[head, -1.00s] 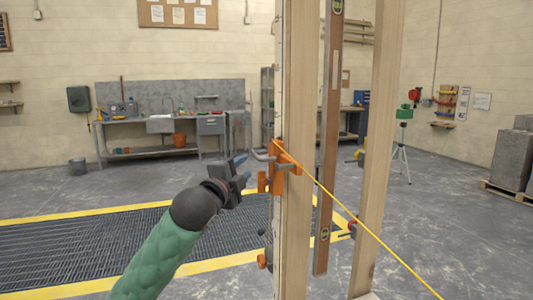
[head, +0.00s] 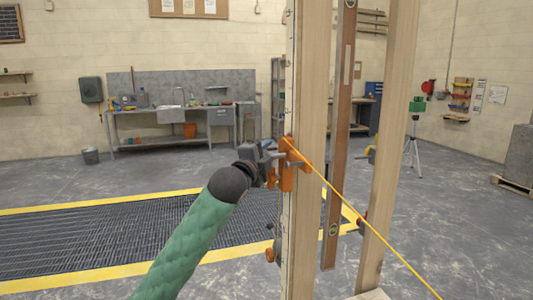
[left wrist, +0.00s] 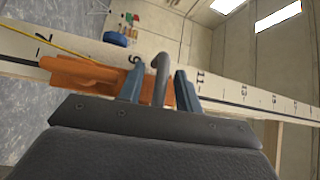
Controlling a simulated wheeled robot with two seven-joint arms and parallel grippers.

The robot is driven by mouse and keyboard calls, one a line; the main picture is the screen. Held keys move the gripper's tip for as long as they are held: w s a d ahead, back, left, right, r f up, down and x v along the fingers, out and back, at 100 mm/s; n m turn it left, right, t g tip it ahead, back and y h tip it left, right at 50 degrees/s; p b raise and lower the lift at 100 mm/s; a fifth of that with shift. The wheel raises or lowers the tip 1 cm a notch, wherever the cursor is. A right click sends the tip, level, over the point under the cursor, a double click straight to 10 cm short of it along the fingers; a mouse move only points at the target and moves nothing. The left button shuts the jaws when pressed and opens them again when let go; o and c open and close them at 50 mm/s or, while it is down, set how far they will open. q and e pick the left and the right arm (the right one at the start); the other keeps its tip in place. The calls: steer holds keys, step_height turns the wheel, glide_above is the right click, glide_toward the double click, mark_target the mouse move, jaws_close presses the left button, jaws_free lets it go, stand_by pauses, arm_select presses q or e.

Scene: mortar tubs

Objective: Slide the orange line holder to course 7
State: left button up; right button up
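The orange line holder (head: 289,166) is clamped on the left edge of the near wooden post (head: 311,110). A yellow line runs from it down to the right. In the left wrist view the holder (left wrist: 80,74) lies along a numbered scale (left wrist: 225,92); a 9 and an 11 read beside and past it. My left gripper (head: 270,153) is at the holder's left side. In the left wrist view its two blue fingers (left wrist: 159,88) stand apart, with a grey bent handle (left wrist: 160,65) and some orange between them. Whether they touch it is unclear. My right gripper is out of view.
A brown level (head: 338,130) and a second wooden post (head: 388,140) stand right of the near post. A smaller orange clamp (head: 270,255) sits low on the near post. A yellow-edged floor grate (head: 90,235) lies left. Bench and tripod are far off.

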arm_select(q)
steer(key=shift+c, duration=0.2)
jaws_close()
steer(key=shift+f, duration=0.1)
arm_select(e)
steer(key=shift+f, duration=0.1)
arm_select(q)
steer(key=shift+f, duration=0.3)
step_height(320, 180, down, 19)
steer(key=b, duration=0.5)
steer(key=shift+f, duration=0.2)
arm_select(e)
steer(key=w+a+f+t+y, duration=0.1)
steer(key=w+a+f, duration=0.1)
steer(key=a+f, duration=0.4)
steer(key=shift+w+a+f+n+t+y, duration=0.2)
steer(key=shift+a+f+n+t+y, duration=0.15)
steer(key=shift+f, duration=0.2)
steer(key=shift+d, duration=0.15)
arm_select(q)
steer(key=shift+o, duration=0.2)
jaws_free()
steer(key=shift+s, duration=0.15)
